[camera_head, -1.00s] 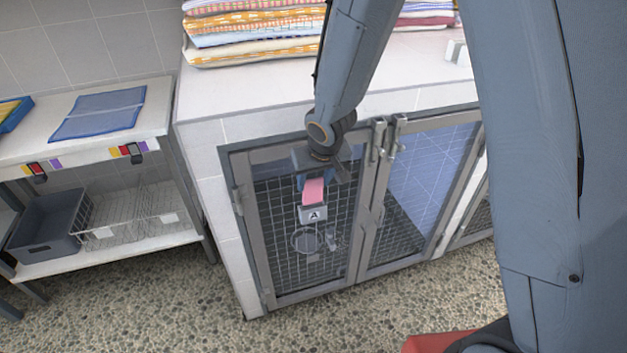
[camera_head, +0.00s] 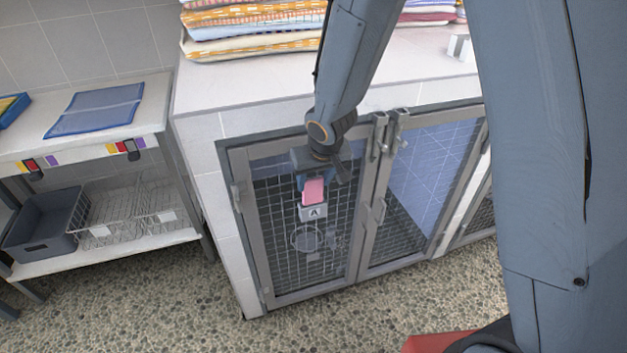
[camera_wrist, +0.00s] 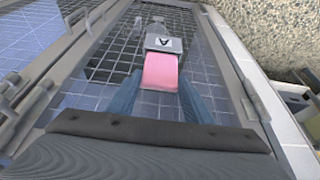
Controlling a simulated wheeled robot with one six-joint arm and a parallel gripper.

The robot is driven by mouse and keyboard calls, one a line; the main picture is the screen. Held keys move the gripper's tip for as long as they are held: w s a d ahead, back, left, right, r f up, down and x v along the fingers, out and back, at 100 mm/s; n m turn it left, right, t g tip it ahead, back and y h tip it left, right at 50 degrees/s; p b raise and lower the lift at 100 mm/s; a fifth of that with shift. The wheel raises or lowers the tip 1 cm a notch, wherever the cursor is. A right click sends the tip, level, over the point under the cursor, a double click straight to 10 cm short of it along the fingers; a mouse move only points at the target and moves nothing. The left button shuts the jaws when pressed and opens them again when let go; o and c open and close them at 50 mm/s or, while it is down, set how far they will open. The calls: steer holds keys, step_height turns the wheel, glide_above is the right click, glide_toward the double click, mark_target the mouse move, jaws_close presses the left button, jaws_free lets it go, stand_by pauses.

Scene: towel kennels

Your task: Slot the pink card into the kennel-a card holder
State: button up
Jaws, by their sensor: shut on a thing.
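The pink card (camera_head: 313,191) is held in my gripper (camera_head: 313,180), in front of the left kennel door. The kennel-a card holder (camera_head: 313,213), a small grey plate lettered A, is on the mesh of that door just below the card. In the wrist view the pink card (camera_wrist: 161,73) extends between my gripper's blue fingers (camera_wrist: 158,88), and its far edge meets the edge of the holder (camera_wrist: 164,44) in the picture. I cannot tell whether the card's edge is inside the holder or only in front of it.
The kennel door (camera_head: 246,226) has a metal frame and mesh, with a latch (camera_head: 381,140) at its right. Folded towels (camera_head: 250,28) are stacked on the counter above. A shelf unit (camera_head: 150,128) with a grey bin (camera_head: 45,224) and wire basket stands left.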

mark_target(313, 194)
steer(key=shift+f+b, duration=2.05)
steer(key=shift+b, duration=0.6)
steer(key=o, duration=1.4)
steer(key=shift+r, duration=0.1)
steer(key=p+v, duration=0.6)
steer(key=v, duration=0.1)
steer(key=shift+s+r, duration=0.2)
steer(key=shift+r, duration=0.1)
steer(key=s+d+r+m+g, duration=0.1)
steer(key=s+d+r, duration=0.1)
steer(key=s+d, duration=0.3)
steer(key=s+d+r+m+g, duration=0.1)
steer(key=s+d+r, duration=0.1)
steer(key=s+d, duration=0.3)
steer(key=s+d+r+m+g+h, duration=0.1)
steer(key=s+d+r+g, duration=0.1)
steer(key=s+d, duration=0.3)
steer(key=shift+s+d+r, duration=0.1)
steer(key=shift+s+r, duration=0.05)
steer(key=shift+s, duration=0.45)
steer(key=shift+s+d+r, duration=0.15)
steer(key=shift+s, duration=0.45)
steer(key=shift+s+d+r, duration=0.1)
steer(key=shift+s+r, duration=0.05)
steer(key=shift+s, duration=0.45)
